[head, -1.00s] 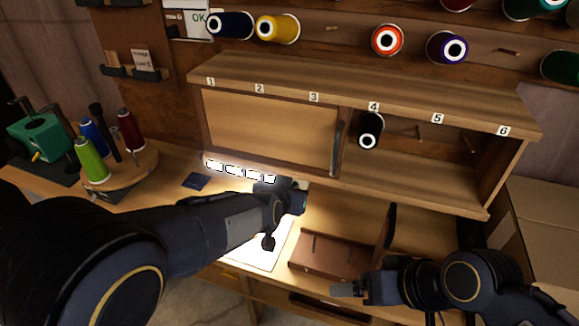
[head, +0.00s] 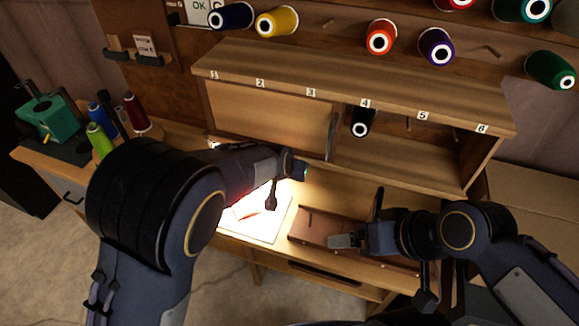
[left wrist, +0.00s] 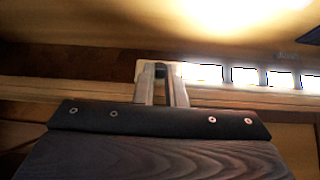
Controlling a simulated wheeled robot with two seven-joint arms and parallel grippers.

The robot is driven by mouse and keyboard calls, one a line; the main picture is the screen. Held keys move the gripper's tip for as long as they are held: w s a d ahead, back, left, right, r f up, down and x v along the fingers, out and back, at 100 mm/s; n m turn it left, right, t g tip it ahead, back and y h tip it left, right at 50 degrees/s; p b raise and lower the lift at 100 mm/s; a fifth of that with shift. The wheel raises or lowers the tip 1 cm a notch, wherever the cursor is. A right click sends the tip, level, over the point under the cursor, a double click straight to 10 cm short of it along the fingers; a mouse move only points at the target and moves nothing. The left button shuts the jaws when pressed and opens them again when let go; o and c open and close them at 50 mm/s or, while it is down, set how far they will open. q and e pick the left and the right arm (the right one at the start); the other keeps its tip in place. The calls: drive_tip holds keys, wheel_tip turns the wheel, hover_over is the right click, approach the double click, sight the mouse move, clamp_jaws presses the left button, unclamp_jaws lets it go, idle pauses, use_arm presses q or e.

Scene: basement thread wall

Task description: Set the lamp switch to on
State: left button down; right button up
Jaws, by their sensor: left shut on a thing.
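The lamp is a strip of bright white segments (left wrist: 240,76) in the left wrist view, and it is lit. In the head view my left arm hides most of it; a bright end shows (head: 214,146). My left gripper (left wrist: 162,88) is at the strip's left end in the wrist view, its fingers closed about a small dark piece (left wrist: 160,70), which seems to be the lamp switch. Its setting cannot be made out.
A wooden cabinet (head: 350,85) with numbered places stands behind the bench. A black spool (head: 361,122) sits under number 4. A brown box (head: 312,226) lies near my right gripper. Spools and a green device (head: 48,118) stand at left. Lit paper (head: 255,218) lies below my left arm.

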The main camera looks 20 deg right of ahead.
use_arm(q)
drive_tip(key=c, duration=1.5)
unclamp_jaws()
drive_tip(key=v, duration=0.7)
drive_tip(key=shift+s+a+r+b, duration=0.1)
drive_tip(key=shift+s+r+b, duration=0.15)
drive_tip(key=shift+b, duration=0.1)
